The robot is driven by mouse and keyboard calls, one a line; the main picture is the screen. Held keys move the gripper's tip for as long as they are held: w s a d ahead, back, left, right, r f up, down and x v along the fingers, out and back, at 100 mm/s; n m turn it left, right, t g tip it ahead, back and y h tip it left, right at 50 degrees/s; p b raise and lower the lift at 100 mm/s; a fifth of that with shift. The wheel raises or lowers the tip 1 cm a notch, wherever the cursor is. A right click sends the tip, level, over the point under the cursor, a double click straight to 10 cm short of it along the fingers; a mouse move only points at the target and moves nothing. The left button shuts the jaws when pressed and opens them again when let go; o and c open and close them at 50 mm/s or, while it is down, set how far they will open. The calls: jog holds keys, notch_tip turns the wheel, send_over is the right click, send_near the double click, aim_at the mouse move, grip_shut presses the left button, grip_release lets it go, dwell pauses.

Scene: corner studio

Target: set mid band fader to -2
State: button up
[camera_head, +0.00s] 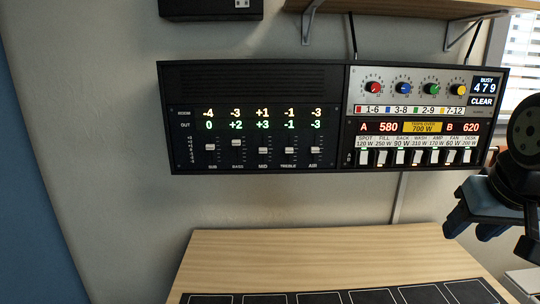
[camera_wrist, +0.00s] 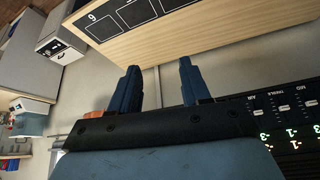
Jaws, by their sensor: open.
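The mid fader (camera_head: 263,150) is the middle of several white-capped sliders on the black panel (camera_head: 190,158) at left. Its cap sits a little below mid-slot, lower than the bass fader. Above it the upper readout shows +1 and the OUT readout (camera_head: 263,125) shows +3. My gripper (camera_head: 468,232) is at the right, below and right of the panel and well apart from the faders. In the wrist view its two blue fingers (camera_wrist: 158,78) are open and empty; the mid fader (camera_wrist: 310,104) shows there at the right edge.
To the right of the faders, the same rack carries coloured knobs (camera_head: 402,88) and a row of white switches (camera_head: 400,157). A wooden table (camera_head: 225,252) with dark squares lies below. A shelf (camera_head: 420,8) is above. The space before the faders is clear.

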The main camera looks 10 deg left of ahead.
jog(key=shift+o, duration=0.2)
jog(key=w+a+n+t+y, duration=0.2)
jog(key=w+a+t, duration=0.1)
jog(key=w+a, duration=0.8)
jog(key=shift+w+f+t+y, duration=0.15)
jog(key=shift+w+t+y, duration=0.25)
jog(key=shift+w, duration=0.6)
jog(key=t+y, duration=0.2)
jog(key=t, duration=1)
send_near(263, 151)
jog(key=shift+n+t, duration=0.3)
jog(key=x, duration=0.8)
jog(key=shift+w+f, duration=0.1)
jog(key=shift+w, duration=0.2)
jog(key=shift+a, duration=0.1)
grip_shut()
